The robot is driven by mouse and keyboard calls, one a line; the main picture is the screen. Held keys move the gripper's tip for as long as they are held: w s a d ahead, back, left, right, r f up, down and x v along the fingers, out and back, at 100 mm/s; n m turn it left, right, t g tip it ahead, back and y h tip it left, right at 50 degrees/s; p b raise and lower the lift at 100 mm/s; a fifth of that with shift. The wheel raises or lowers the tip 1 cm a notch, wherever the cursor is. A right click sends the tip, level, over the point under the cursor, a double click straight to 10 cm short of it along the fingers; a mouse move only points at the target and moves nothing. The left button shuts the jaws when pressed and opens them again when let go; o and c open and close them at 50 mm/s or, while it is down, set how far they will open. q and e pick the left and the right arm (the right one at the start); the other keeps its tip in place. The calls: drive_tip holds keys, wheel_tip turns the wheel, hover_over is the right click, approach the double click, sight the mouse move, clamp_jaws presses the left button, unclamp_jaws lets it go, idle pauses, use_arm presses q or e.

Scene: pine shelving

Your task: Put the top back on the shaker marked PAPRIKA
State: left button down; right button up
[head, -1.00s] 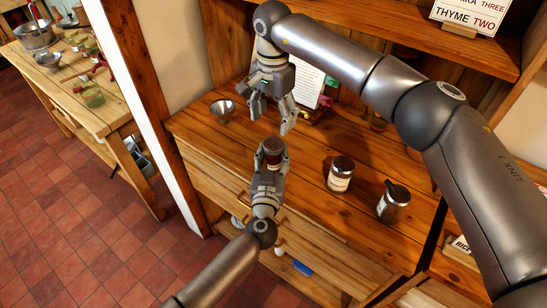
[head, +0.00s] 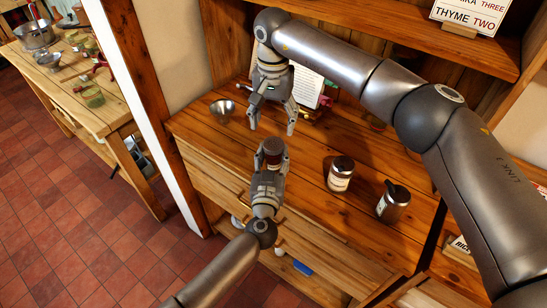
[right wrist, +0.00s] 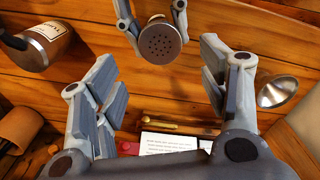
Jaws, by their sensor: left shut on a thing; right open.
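My left gripper (head: 270,180) is shut on a small shaker (head: 272,147), held upright above the front of the counter. Its top looks dark red-brown in the head view. In the right wrist view it shows a round metal face with holes (right wrist: 160,42) between the left fingers. My right gripper (head: 272,122) is open and empty, just above and behind the held shaker, fingers pointing down.
A metal funnel-like bowl (head: 222,108) stands at the counter's left, also in the right wrist view (right wrist: 278,92). A white printed sheet (head: 307,87) stands behind my right gripper. A card reading THYME TWO (head: 470,18) is on the shelf above. The counter's front middle is clear.

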sight(274, 143)
wheel_tip(274, 143, down, 7)
drive_tip(key=shift+r, duration=0.1)
idle(0.4)
drive_tip(key=c, duration=1.1)
drive_tip(key=m, duration=0.4)
idle(0.4)
drive_tip(key=o, duration=1.1)
drive_tip(key=shift+r, duration=0.1)
